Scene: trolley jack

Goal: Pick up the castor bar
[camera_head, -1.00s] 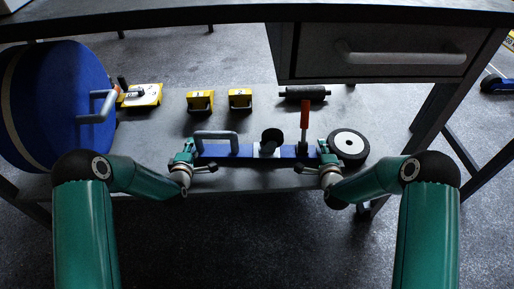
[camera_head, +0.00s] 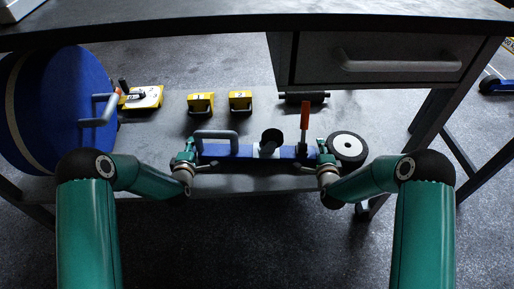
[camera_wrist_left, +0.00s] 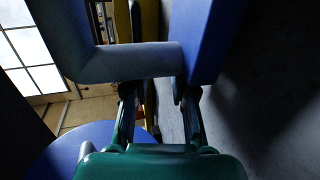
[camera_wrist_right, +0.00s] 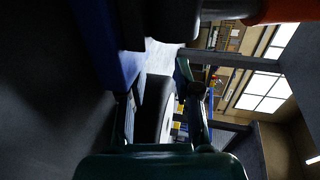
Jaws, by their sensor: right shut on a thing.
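The castor bar (camera_head: 240,151) is a long blue bar lying left to right over the low shelf. It carries a grey handle (camera_head: 216,133), a red-gripped lever (camera_head: 305,115) and a black-and-white wheel (camera_head: 347,147) at its right end. My right gripper (camera_head: 325,158) is shut on the bar near the wheel; the exact contact is dark in the right wrist view. My left gripper (camera_head: 186,157) is at the bar's left end. The left wrist view shows its fingers (camera_wrist_left: 158,105) apart beside the bar (camera_wrist_left: 205,40) and handle (camera_wrist_left: 125,62); its grip is unclear.
The grey shelf (camera_head: 170,120) holds two yellow blocks (camera_head: 200,102), a yellow device (camera_head: 143,97) and a dark roller (camera_head: 303,97) behind the bar. A blue drum (camera_head: 65,100) stands left. A drawer (camera_head: 375,55) hangs at upper right, under the tabletop (camera_head: 200,22).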

